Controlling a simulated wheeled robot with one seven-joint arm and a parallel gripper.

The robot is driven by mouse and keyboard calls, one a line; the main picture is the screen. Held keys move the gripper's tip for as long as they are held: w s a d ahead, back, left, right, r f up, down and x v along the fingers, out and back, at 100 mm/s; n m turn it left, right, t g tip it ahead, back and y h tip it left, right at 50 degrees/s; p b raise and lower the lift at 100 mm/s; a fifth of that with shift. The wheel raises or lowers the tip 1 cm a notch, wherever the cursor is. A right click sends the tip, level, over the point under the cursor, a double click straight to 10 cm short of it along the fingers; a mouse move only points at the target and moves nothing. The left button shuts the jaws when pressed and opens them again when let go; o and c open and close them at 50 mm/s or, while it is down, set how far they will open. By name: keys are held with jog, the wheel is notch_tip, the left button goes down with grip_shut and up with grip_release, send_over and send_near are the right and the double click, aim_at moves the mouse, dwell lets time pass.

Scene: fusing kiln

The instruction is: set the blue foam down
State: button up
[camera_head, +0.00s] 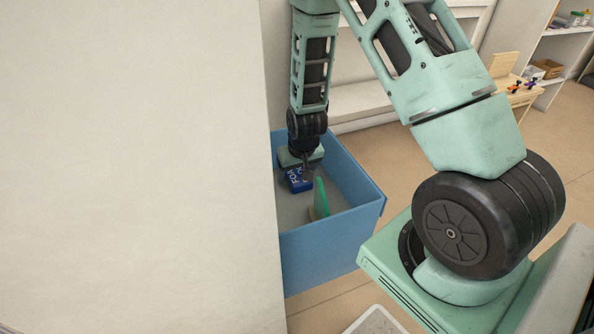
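The blue foam (295,183) is a small dark blue block with white lettering, partly readable as "FOA". It is at my gripper (305,168), low inside a blue open-topped bin (335,245). My gripper points down with a finger against the block and looks shut on it. The far finger is hidden. I cannot tell whether the block touches the bin floor.
A green piece with a tan side (320,200) stands in the bin, right of the foam. A white wall (130,160) hides the bin's left part. Shelves (365,100) and a wooden stand (505,85) are behind. Tan floor is open at right.

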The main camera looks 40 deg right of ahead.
jog(key=d+p+v, duration=0.1)
jog(key=p+v, duration=0.1)
jog(key=v, duration=1)
jog(key=shift+a+r+p, duration=0.2)
jog(key=shift+a+p, duration=0.2)
jog(key=shift+a, duration=0.15)
